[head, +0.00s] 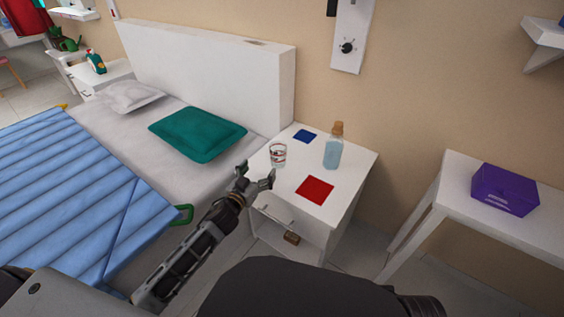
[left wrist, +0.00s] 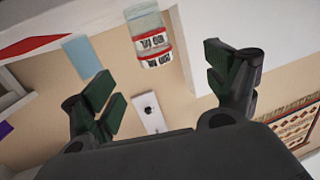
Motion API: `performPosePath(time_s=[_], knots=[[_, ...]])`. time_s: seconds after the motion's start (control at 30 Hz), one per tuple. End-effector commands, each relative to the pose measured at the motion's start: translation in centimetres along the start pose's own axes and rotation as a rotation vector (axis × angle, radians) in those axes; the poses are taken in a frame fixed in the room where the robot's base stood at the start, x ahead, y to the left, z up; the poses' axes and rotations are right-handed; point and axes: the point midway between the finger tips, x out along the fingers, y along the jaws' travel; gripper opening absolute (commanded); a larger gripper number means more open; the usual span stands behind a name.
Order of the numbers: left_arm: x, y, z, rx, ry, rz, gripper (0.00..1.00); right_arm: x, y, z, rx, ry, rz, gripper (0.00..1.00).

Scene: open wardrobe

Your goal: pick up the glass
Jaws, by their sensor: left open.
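A clear glass (head: 278,155) with red and white bands stands on the white nightstand (head: 340,185), near its bed-side edge. My left gripper (head: 258,173) is open and empty, just in front of the nightstand and short of the glass, on its near left side. In the left wrist view the glass (left wrist: 150,40) shows at the top, beyond the open fingers (left wrist: 165,85) and between them sideways. No contact with the glass shows. My right gripper is not in view.
A blue bottle with a cork (head: 333,150) stands right of the glass. A red square (head: 314,190) and a blue square (head: 304,136) lie flat on the nightstand. The bed with a teal pillow (head: 198,133) is to the left. A purple box (head: 503,190) sits on a table at right.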

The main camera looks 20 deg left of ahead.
Motion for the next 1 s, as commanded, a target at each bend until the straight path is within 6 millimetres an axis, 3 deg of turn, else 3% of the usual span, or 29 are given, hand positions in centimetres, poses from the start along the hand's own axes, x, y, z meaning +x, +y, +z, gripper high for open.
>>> performPosePath(time_s=[0.57,1.0], knots=[[0.1,0.3,-0.8,-0.002,0.020,0.007,0.87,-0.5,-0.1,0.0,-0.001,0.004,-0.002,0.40],[2.5,0.3,-0.8,-0.001,0.020,0.006,0.87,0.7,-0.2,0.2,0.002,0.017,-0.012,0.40]])
